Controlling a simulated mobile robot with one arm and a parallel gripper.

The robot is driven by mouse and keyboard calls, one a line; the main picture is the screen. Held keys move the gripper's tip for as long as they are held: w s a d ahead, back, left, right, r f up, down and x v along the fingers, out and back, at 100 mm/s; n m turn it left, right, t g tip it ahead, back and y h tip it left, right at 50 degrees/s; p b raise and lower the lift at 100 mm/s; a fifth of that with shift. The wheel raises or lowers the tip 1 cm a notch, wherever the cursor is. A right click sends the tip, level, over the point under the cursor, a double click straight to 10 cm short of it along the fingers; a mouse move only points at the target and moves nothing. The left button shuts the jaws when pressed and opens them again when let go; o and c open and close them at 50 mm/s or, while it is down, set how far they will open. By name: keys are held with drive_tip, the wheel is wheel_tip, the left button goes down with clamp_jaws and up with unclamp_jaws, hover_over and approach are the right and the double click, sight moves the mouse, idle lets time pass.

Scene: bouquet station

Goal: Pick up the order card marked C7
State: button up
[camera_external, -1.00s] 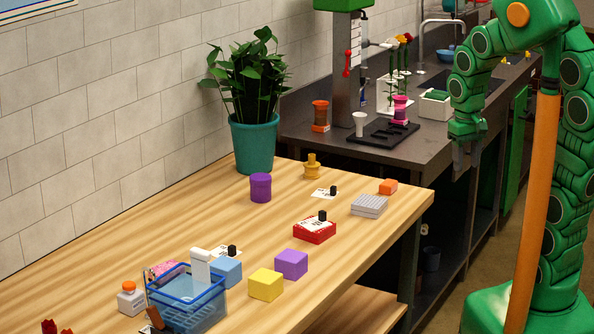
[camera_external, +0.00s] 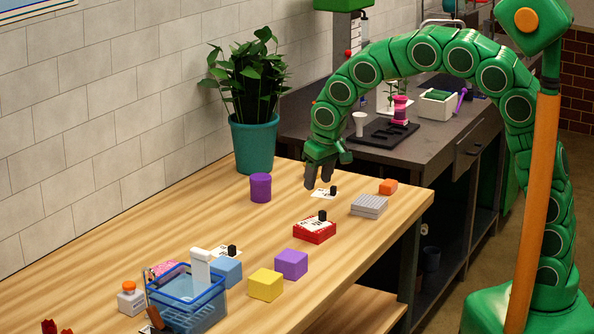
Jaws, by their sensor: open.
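Several white order cards with small black knobs are on the wooden table. One order card (camera_external: 320,193) lies flat near the back. Another order card (camera_external: 312,226) rests on a red box (camera_external: 314,235). The markings are too small to read, so I cannot tell which is C7. My gripper (camera_external: 317,186) is open and points down, just above or behind the back card. No object shows between its fingers.
Purple cylinder (camera_external: 260,188), grey box (camera_external: 369,206) and orange block (camera_external: 388,187) stand near the back card. Blue (camera_external: 227,272), yellow (camera_external: 265,285) and purple (camera_external: 291,264) blocks and a blue basket (camera_external: 188,302) are in front. A potted plant (camera_external: 254,143) stands behind. The table's left middle is clear.

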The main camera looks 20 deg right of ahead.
drive_tip(key=n+y, duration=0.2)
approach(231, 246)
drive_tip(key=f, duration=0.1)
drive_tip(key=shift+t, duration=0.3)
drive_tip(key=shift+x, duration=4)
drive_tip(key=shift+a, duration=0.15)
drive_tip(key=shift+c, duration=0.3)
clamp_jaws()
